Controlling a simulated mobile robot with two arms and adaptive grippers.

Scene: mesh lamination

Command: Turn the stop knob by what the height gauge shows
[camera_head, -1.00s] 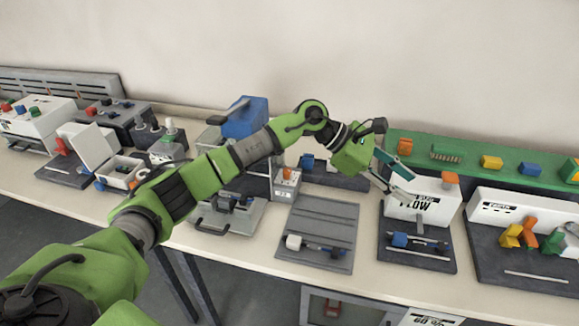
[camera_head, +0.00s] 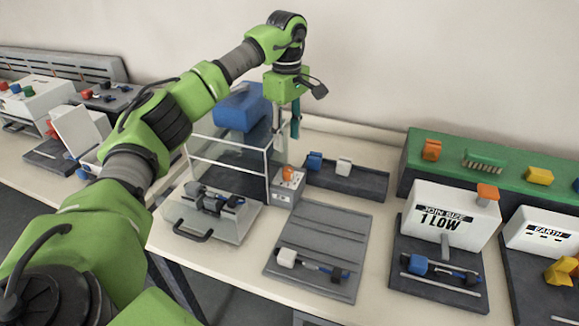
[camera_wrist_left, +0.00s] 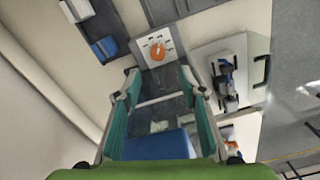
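The orange stop knob (camera_head: 287,174) sits on top of a small white box (camera_head: 284,196) in the middle of the bench. In the left wrist view the knob (camera_wrist_left: 157,51) lies on a white dial face with small dark marks. The gauge display (camera_head: 447,216) at the right reads "JOIN SIZE 1 LOW" and has an orange block on top. My left gripper (camera_head: 295,128) points down above and behind the knob, apart from it. In the left wrist view its two teal fingers (camera_wrist_left: 158,84) are spread with nothing held between them. My right gripper is out of view.
A framed clear press with a blue block (camera_head: 240,108) stands left of the knob. A dark tray (camera_head: 350,180) with blue and white blocks lies behind right. A grey grooved plate (camera_head: 325,222) lies in front right. A green rack (camera_head: 500,172) stands at the far right.

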